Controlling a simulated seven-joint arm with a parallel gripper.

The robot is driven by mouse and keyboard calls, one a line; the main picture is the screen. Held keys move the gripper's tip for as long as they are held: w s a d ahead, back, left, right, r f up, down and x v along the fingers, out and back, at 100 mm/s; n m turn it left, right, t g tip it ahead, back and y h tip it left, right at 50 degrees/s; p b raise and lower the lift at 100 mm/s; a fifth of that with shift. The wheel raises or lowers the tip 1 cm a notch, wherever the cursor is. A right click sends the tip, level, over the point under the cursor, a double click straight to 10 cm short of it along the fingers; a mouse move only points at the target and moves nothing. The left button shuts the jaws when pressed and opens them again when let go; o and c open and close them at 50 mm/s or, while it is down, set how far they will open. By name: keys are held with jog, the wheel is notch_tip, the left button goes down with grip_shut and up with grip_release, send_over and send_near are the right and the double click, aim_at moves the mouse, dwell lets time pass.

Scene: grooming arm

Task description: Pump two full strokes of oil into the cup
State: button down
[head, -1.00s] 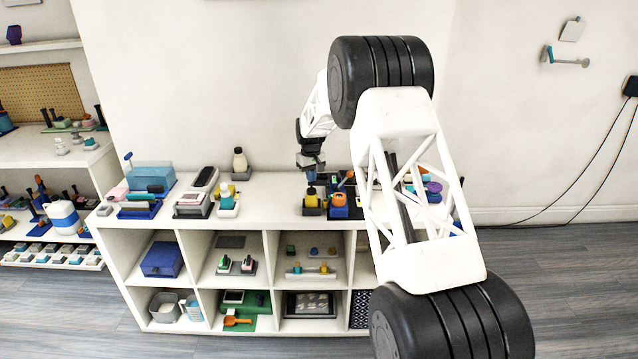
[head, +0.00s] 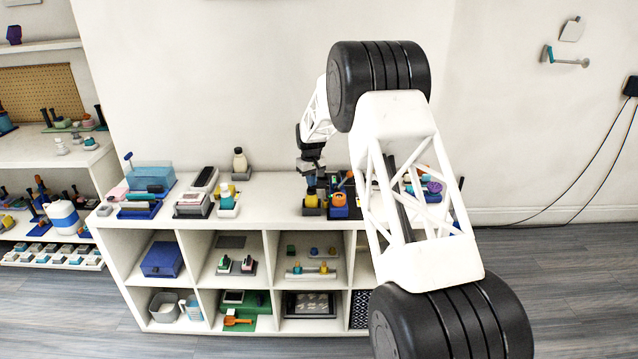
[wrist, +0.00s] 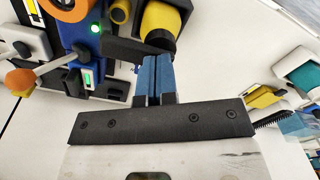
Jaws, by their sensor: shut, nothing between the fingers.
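A yellow bottle (head: 311,201) stands in a dark holder on the white shelf top. It also shows in the wrist view (wrist: 160,22), with a black pump head (wrist: 130,48) whose spout points left. My gripper (wrist: 159,62) is shut and empty, its blue fingertips at the pump head; I cannot tell whether they touch it. In the head view my gripper (head: 312,182) is right above the bottle. Beside the bottle is a blue unit with an orange part (head: 339,200). I cannot make out for sure which thing is the cup.
In the wrist view a lever with an orange knob (wrist: 20,82) and a lit green light (wrist: 96,28) are at left. A yellow item (wrist: 264,96) lies at right. The white shelf unit (head: 270,190) has bare top left of the bottle. My arm hides its right end.

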jog(key=shift+r, duration=1.75)
jog(key=shift+r, duration=0.15)
jog(key=shift+r, duration=2.85)
